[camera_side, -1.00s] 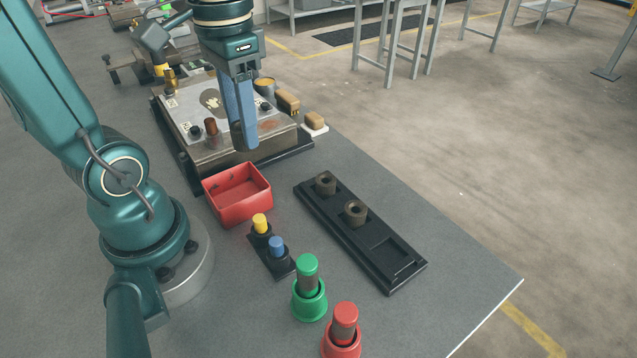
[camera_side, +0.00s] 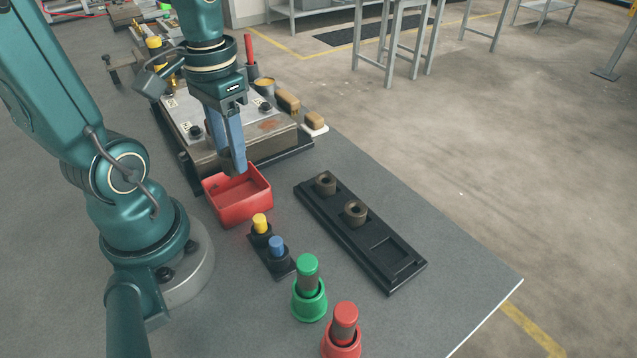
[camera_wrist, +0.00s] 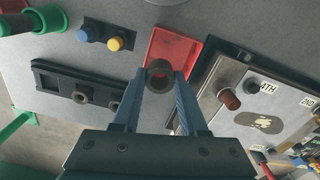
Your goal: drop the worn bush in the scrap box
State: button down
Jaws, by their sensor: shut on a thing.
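My gripper (camera_side: 233,168) is shut on a dark brown ring-shaped bush, which also shows between the fingertips in the wrist view. The worn bush (camera_wrist: 159,74) has an open bore facing the wrist camera. In the side view the gripper is over the back part of the red scrap box (camera_side: 245,211), and the fingers hide most of the bush. In the wrist view the red box (camera_wrist: 186,44) lies beyond the bush, partly covered by it and the right finger. Whether the bush is below the box rim I cannot tell.
A black tray (camera_side: 385,276) right of the box holds two brown bushes (camera_side: 325,183) and an empty square recess. Yellow and blue buttons (camera_side: 268,236) and green and red capped holders (camera_side: 309,298) stand in front. A metal plate fixture (camera_side: 275,140) is behind.

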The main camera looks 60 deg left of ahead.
jog(key=shift+c, duration=1.8)
grip_release()
notch_tip(320, 180, up, 5)
jog(key=w+d+m+t, duration=0.1)
jog(key=d+m+t, duration=0.1)
jog(key=d+t, duration=0.3)
jog(key=d, duration=0.2)
jog(key=shift+d+t, duration=0.3)
jog(key=shift+d, duration=0.1)
